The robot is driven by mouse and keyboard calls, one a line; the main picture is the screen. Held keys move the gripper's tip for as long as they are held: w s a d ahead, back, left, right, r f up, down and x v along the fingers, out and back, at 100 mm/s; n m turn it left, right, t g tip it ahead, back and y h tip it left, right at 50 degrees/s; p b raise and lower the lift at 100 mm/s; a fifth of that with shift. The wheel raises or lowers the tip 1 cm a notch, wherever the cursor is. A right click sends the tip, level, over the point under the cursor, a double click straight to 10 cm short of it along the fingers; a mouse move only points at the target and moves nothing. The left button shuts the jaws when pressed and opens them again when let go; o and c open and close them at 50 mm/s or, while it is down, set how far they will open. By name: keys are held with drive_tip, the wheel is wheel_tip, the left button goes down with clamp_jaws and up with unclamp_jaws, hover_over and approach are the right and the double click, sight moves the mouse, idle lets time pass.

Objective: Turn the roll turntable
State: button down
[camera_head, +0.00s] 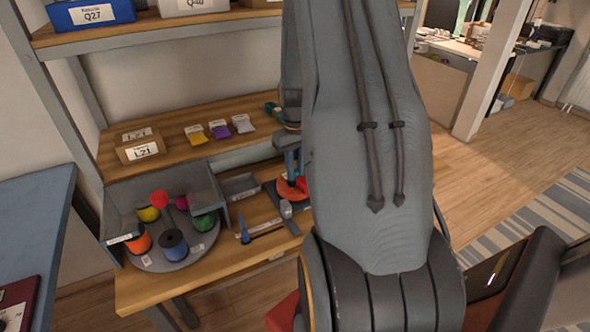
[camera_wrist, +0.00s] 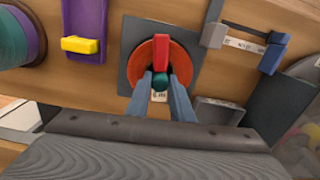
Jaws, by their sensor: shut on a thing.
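The roll turntable (camera_head: 184,263) is a grey round disc with several coloured rolls on it, at the left of the bench in the head view. A red round knob (camera_head: 158,198) rises above the rolls. My gripper (camera_wrist: 161,84) is shut on a small teal piece (camera_wrist: 160,81) in the wrist view. It is over a red-orange disc (camera_wrist: 134,66) with a red block (camera_wrist: 161,55), on a dark square plate (camera_wrist: 188,27). In the head view my gripper (camera_head: 293,163) is to the right of the turntable, apart from it. My arm hides the bench's right part.
A grey bin wall (camera_head: 207,187) stands behind the turntable. A small grey tray (camera_head: 239,187) and a blue-and-grey tool (camera_head: 262,231) lie between it and my gripper. A shelf (camera_head: 172,154) with boxes and coloured packets runs above the bench.

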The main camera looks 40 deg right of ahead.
drive_tip(key=shift+w+d+r, duration=0.1)
drive_tip(key=shift+w+r, duration=0.05)
drive_tip(key=c, duration=1.6)
unclamp_jaws()
drive_tip(key=shift+o, duration=0.2)
drive_tip(key=shift+r+b, duration=1.05)
drive_tip(key=shift+r, duration=2.8)
drive_tip(key=s+a, duration=0.3)
drive_tip(key=a, duration=0.6)
drive_tip(key=s+a+r+n+t, duration=0.1)
drive_tip(key=s+a, duration=0.2)
drive_tip(key=a, duration=0.7)
drive_tip(key=s+a+n, duration=0.1)
drive_tip(key=s+a, duration=0.3)
drive_tip(key=a, duration=0.6)
drive_tip(key=shift+r, duration=0.2)
